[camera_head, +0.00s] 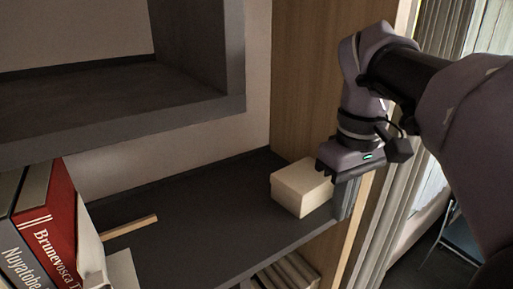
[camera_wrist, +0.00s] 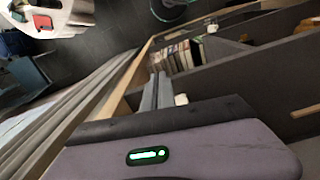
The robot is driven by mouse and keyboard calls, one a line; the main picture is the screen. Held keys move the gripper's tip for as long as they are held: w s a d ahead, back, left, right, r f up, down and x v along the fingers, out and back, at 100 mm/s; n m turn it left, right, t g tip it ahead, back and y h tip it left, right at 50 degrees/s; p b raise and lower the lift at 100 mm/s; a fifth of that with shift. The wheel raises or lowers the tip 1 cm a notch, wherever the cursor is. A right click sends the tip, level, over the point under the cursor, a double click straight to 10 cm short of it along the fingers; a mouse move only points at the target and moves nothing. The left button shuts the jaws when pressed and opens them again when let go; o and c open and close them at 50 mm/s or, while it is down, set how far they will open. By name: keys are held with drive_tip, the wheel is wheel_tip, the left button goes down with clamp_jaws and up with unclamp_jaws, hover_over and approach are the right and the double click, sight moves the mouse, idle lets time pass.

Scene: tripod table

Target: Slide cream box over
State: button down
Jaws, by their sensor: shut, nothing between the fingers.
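The cream box (camera_head: 302,187) sits on the dark shelf (camera_head: 200,235), near its right end by the wooden side panel. My gripper (camera_head: 344,212) points down at the right side of the box, close against it. I cannot tell whether it touches. The fingers are shut with nothing between them. In the wrist view my gripper fingers (camera_wrist: 157,92) show together, and a small pale part of the cream box (camera_wrist: 181,99) shows beside them. The rest of the box is hidden there behind my gripper body.
Books, one with a red spine (camera_head: 55,215), stand at the shelf's left. A thin wooden strip (camera_head: 130,226) lies near them. The shelf between the strip and the box is clear. A grey upper shelf (camera_head: 120,110) overhangs at left. The wooden side panel (camera_head: 300,80) rises behind.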

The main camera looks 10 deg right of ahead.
sight(316, 184)
drive_tip(key=w, duration=0.7)
drive_tip(key=shift+a+f+p, duration=0.2)
drive_tip(key=shift+f+p, duration=0.05)
drive_tip(key=shift+p, duration=0.05)
drive_tip(key=shift+s+a+r, duration=0.1)
drive_tip(key=shift+s+r, duration=0.05)
drive_tip(key=shift+s, duration=0.45)
drive_tip(key=shift+s+a+r, duration=0.1)
drive_tip(key=shift+s+r, duration=0.05)
drive_tip(key=shift+s, duration=0.4)
drive_tip(key=w+p, duration=0.2)
drive_tip(key=w, duration=0.1)
drive_tip(key=shift+w+a, duration=0.1)
drive_tip(key=shift+a+f, duration=0.1)
